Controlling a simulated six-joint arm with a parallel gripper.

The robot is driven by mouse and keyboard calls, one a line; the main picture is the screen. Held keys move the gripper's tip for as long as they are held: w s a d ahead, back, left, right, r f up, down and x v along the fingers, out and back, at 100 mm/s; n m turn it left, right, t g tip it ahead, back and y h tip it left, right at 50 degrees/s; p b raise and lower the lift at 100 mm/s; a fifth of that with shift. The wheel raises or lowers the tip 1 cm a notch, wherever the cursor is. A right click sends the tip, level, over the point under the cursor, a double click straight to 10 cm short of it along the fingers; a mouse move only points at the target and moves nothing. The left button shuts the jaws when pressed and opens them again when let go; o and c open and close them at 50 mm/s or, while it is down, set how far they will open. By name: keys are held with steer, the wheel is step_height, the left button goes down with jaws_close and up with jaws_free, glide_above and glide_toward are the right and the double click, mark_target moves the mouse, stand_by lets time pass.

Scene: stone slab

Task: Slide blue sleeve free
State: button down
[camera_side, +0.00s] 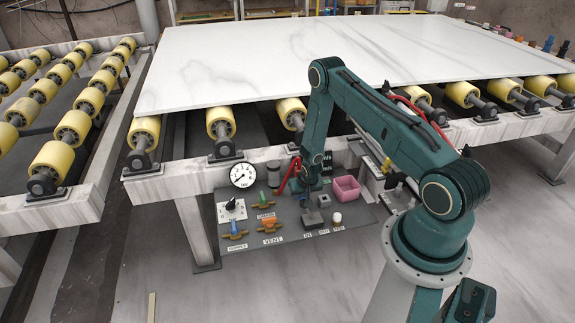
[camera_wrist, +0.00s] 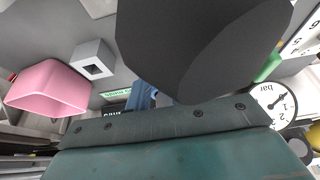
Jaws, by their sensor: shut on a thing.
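My gripper (camera_side: 311,197) points down over the dark panel (camera_side: 345,222), between the orange valve and the pink bin. It is shut on a small blue piece, which I take to be the blue sleeve. In the wrist view the blue sleeve (camera_wrist: 141,96) shows only in part, behind a large dark rounded body close to the camera (camera_wrist: 195,45). The jaw tips and the sleeve's lower end are hidden, so I cannot tell whether it still surrounds anything.
A pink bin (camera_side: 346,189) stands right of my gripper. A grey block with a square hole (camera_wrist: 92,60) is near it in the wrist view. Blue (camera_side: 235,229) and orange (camera_side: 268,224) valve handles and a pressure gauge (camera_side: 243,175) lie left. The white slab (camera_side: 240,65) on rollers overhangs behind.

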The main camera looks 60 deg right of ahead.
steer(key=shift+f, duration=0.15)
steer(key=c, duration=1.2)
jaws_free()
steer(key=shift+c, duration=0.2)
steer(key=v, duration=1.4)
